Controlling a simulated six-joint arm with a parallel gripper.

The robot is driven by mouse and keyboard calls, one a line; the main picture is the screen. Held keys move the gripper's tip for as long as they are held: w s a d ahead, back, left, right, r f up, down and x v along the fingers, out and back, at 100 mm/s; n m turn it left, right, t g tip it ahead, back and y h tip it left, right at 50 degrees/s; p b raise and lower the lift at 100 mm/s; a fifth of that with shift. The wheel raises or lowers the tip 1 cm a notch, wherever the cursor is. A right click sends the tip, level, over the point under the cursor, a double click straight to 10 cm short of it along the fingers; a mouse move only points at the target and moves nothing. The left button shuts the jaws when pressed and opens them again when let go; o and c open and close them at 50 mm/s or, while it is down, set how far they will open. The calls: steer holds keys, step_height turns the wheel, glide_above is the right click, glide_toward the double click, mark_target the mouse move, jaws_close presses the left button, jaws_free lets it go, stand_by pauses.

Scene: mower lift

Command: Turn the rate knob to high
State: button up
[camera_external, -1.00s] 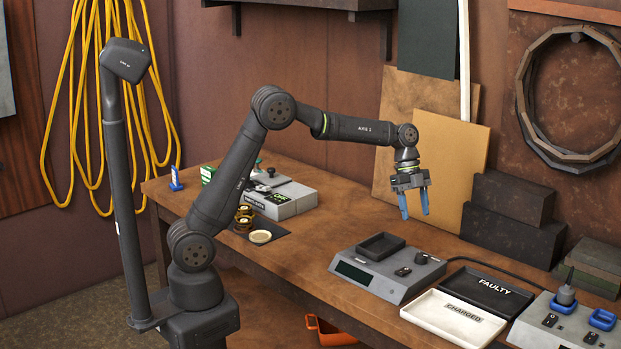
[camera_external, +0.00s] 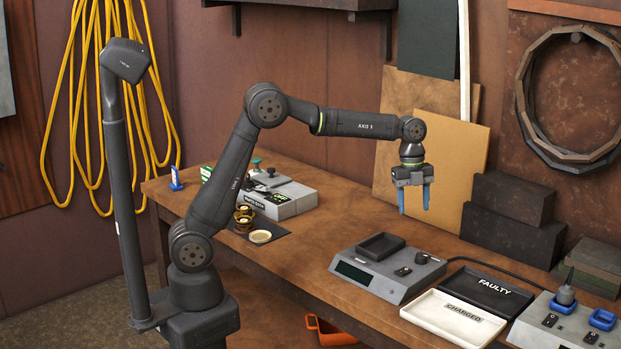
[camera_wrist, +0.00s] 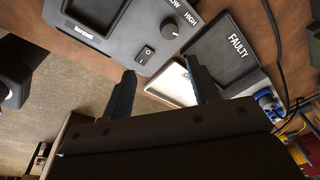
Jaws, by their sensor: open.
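The rate knob (camera_wrist: 170,28) is a dark round knob on a grey control unit (camera_wrist: 120,47), with LOW and HIGH lettering beyond it in the wrist view. I cannot tell its exact setting. In the external view the knob (camera_external: 421,258) sits on the right part of the grey unit (camera_external: 372,282), beside a black rocker switch (camera_external: 403,271). My gripper (camera_external: 414,210) hangs above the unit, fingers pointing down, apart from the knob. In the wrist view its two fingers (camera_wrist: 159,68) are spread with nothing between them.
A black FAULTY tray (camera_external: 487,291) and a white CHARGED tray (camera_external: 454,318) lie right of the unit. A charger with blue sockets (camera_external: 564,322) stands farther right. Dark blocks (camera_external: 512,208) stand behind.

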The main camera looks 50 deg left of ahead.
steer(key=s+d+m+t+y, duration=0.3)
steer(key=s+d+m+t, duration=0.1)
steer(key=s+d+m, duration=0.15)
steer(key=m, duration=0.2)
glide_toward(421, 255)
steer(key=shift+t, duration=0.3)
steer(key=x, duration=0.8)
steer(key=shift+f, duration=0.4)
